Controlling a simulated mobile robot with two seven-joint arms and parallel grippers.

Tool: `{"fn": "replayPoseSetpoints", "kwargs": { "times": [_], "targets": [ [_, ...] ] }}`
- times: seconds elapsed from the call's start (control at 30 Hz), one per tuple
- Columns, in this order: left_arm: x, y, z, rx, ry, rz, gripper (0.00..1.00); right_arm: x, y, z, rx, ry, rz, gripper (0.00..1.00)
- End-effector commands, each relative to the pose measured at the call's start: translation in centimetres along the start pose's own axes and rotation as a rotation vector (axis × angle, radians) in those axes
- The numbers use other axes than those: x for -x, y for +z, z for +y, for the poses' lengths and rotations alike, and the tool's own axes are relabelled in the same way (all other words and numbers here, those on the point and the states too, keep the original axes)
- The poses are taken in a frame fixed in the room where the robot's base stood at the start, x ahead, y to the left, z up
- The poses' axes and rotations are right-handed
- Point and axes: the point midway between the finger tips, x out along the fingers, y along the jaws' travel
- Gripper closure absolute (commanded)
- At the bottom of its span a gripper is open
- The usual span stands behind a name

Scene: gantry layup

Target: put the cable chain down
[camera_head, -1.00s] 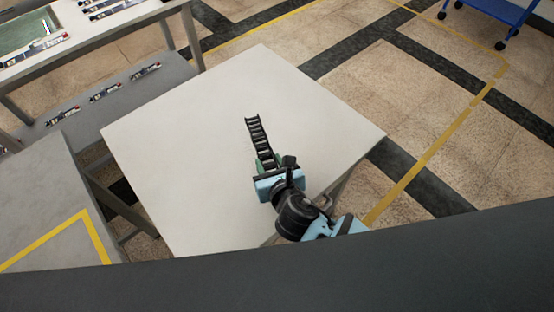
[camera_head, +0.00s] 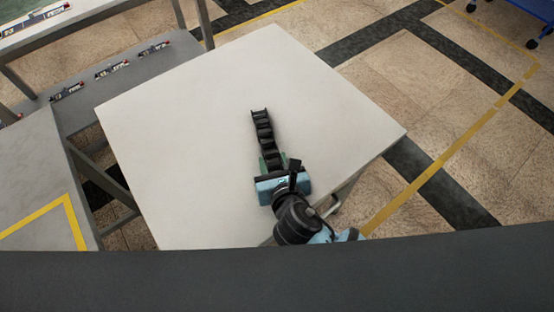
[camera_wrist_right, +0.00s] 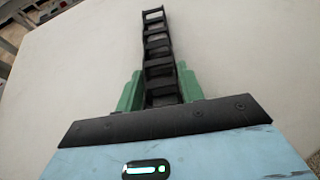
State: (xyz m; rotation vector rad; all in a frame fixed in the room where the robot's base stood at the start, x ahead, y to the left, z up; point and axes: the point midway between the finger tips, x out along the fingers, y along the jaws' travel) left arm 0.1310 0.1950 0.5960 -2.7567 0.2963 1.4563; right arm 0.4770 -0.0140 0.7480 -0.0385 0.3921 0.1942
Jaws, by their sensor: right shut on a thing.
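The cable chain (camera_head: 263,130) is a black, ladder-like strip of links. My right gripper (camera_head: 271,163) is shut on its near end, and the rest of the chain points away over the white table (camera_head: 340,115). In the right wrist view the chain (camera_wrist_right: 157,45) runs up from between the green fingers (camera_wrist_right: 160,90). I cannot tell whether the chain touches the tabletop. My left gripper is not in view.
The white tabletop is bare around the chain. A grey table with a yellow line (camera_head: 72,215) stands at the left. A grey shelf (camera_head: 135,85) with several small parts is at the upper left. A blue cart (camera_head: 520,14) stands at the far right.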

Motion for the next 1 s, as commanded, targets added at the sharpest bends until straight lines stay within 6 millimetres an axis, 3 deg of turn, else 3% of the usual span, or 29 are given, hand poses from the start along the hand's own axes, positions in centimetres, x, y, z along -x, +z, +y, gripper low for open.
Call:
{"fn": "replayPoseSetpoints", "kwargs": {
  "times": [0.27, 0.3, 0.43, 0.8, 1.0],
  "targets": [
    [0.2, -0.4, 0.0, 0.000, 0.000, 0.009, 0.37, -0.1, -0.1, 0.0, -0.001, 0.000, -0.002, 0.88],
    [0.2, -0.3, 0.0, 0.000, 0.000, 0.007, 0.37, -0.1, -0.1, 0.0, -0.001, 0.000, -0.002, 0.58],
    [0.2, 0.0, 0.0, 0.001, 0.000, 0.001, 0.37, -0.1, -0.1, 0.0, -0.001, 0.000, -0.001, 0.41],
    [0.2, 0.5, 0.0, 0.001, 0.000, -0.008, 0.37, 0.1, 0.2, 0.0, -0.001, 0.001, -0.002, 0.40],
    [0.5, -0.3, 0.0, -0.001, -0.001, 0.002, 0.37, 2.9, 0.2, 0.0, 0.001, 0.001, -0.001, 0.40]
  ]
}}
